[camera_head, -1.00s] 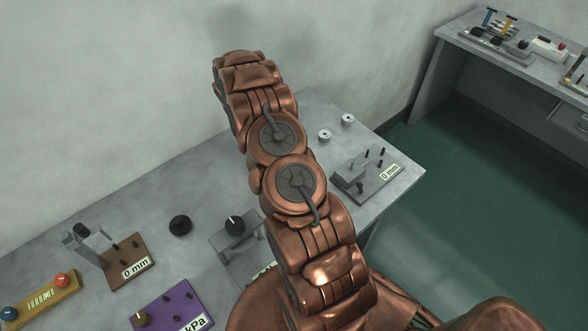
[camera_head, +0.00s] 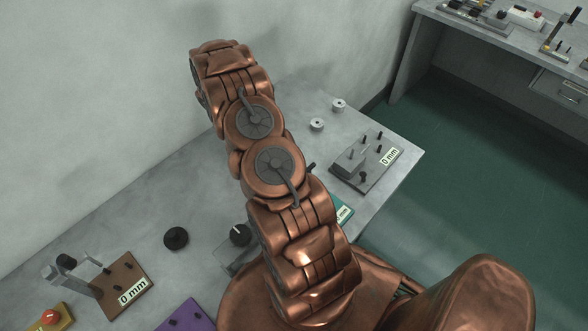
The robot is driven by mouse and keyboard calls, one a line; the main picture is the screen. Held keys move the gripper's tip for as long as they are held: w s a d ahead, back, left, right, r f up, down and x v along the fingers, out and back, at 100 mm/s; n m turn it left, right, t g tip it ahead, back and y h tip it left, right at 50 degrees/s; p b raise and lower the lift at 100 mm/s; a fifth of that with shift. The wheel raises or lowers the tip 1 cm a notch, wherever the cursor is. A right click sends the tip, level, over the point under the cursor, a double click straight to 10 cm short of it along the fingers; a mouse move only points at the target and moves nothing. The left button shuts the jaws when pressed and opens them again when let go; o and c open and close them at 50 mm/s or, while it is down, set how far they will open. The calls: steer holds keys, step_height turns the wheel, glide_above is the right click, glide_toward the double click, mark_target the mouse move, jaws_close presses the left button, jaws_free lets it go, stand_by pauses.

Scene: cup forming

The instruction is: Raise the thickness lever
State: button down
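My copper arm rises over the grey workbench (camera_head: 180,215) and bends at the top. My gripper is not in view. A brown device (camera_head: 124,287) with a "0 mm" label and a grey upright frame stands at lower left. A grey device (camera_head: 372,172) with several black knobs or pegs and a "0 mm" label stands at the bench's right end. A teal plate (camera_head: 345,211), its label partly showing "mm", is mostly hidden behind my arm. I cannot tell which part is the thickness lever.
A black knob (camera_head: 176,238) and another round black knob (camera_head: 240,235) lie left of my arm. Two small white spools (camera_head: 317,124) stand near the wall. A purple device (camera_head: 186,318) and a yellow box (camera_head: 52,318) are cut off below. A second bench stands at upper right.

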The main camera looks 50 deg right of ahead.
stand_by(0.3)
steer(key=c, duration=1.1)
jaws_free()
